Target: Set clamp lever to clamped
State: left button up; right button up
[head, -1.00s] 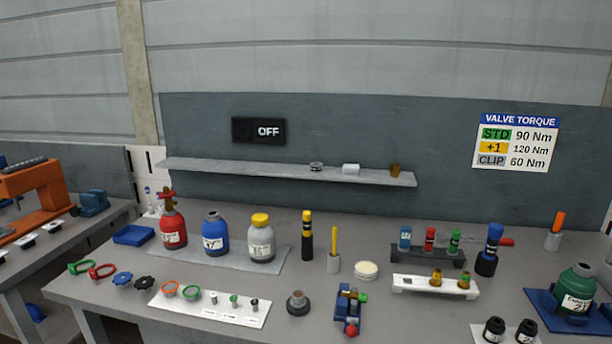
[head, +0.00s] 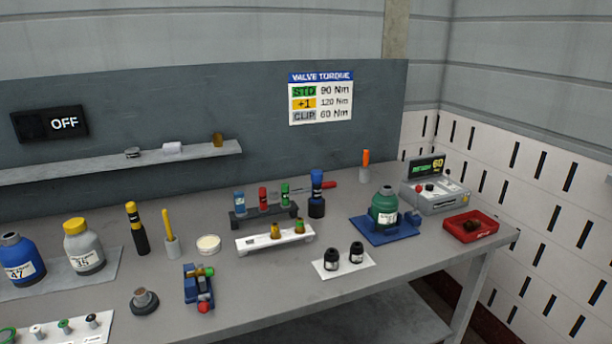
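A small blue fixture (head: 191,291) with a red ball knob (head: 203,307) and a green part on it stands near the front edge of the bench in the head view. A green cylinder (head: 383,207) with a white label stands upright on a blue base plate (head: 372,236) at the right. A blue block (head: 411,219) sits beside the cylinder on that plate. I cannot tell which part is the clamp lever or how it is set. Neither of my grippers is in view.
A grey device with a small screen (head: 428,168) and a red tray (head: 474,236) stand at the bench's right end. Racks with small valves (head: 262,223), two black parts on a white card (head: 343,269), and blue and grey cylinders (head: 85,259) share the bench (head: 284,292).

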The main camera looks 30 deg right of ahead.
aim_at(418, 189)
jog(key=z, duration=1.7)
jog(key=i+l+u, duration=0.2)
jog(key=i+l, duration=1.65)
jog(key=l, duration=0.15)
